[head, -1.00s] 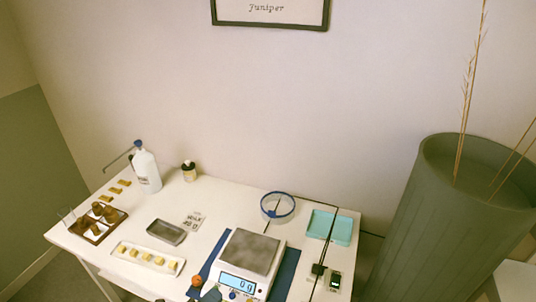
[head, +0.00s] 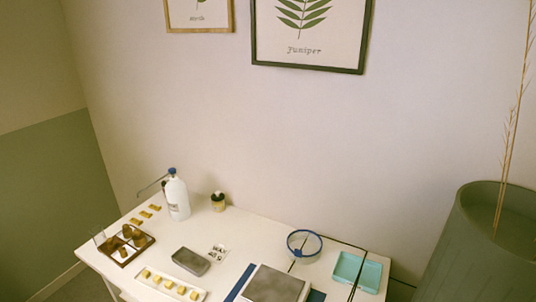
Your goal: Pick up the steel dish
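The steel dish (head: 191,261) is a small grey rectangular dish. It lies on the white table (head: 262,232), left of the middle, between the long white tray and a small printed card. Nothing covers it, and it looks empty. Neither of my grippers shows in the head view.
A white tray with yellowish cubes (head: 170,287) lies in front of the dish. A brown divided tray (head: 123,244) stands left. A white bottle (head: 177,197) and small jar (head: 218,202) stand behind.

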